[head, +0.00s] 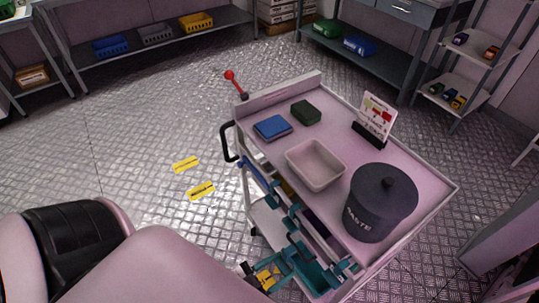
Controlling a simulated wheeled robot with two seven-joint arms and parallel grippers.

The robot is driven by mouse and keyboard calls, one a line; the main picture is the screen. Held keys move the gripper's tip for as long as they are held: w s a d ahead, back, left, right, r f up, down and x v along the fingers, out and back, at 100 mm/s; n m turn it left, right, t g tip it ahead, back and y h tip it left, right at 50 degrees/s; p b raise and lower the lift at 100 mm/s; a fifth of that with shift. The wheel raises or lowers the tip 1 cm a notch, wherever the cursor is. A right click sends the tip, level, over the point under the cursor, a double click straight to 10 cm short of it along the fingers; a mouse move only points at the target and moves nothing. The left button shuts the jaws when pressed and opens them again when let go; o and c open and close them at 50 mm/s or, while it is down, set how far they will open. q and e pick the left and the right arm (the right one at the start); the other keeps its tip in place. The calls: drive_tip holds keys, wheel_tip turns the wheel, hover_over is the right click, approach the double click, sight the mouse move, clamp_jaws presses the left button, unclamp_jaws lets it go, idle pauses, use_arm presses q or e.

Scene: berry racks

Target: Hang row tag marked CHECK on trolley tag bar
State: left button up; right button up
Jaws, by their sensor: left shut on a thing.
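The trolley (416,171) stands right of centre. Along its near left side is a rail with teal pieces (293,222) and a blue bar (254,172); I cannot tell which part is the tag bar. My left gripper (262,275) is low in the view, beside the trolley's lower near side, partly hidden by my own arm. It is shut on a small yellow piece (267,281), which looks like a row tag. Its marking is too small to read, and I cannot tell whether it touches the trolley. My right gripper is not in view.
On the trolley top are a black waste bin (381,203), a pale tray (315,164), a blue box (272,127), a green box (306,112) and a sign card (376,118). Yellow labels (200,191) lie on the open floor at left. Shelves (160,47) line the back.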

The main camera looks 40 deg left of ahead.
sight(289, 262)
use_arm(q)
drive_tip(key=shift+b+x, duration=0.35)
drive_tip(key=shift+x, duration=1.4)
drive_tip(key=shift+w+d+f+b, duration=0.3)
drive_tip(key=shift+w+b, duration=0.1)
drive_tip(key=shift+w, duration=0.45)
drive_tip(key=shift+w+d+f+b, duration=0.2)
drive_tip(key=shift+w+d+b, duration=0.2)
drive_tip(key=shift+w, duration=0.45)
drive_tip(key=shift+w+d+f+b, duration=0.25)
drive_tip(key=shift+w+b, duration=0.15)
drive_tip(key=shift+w, duration=0.45)
drive_tip(key=o, duration=1)
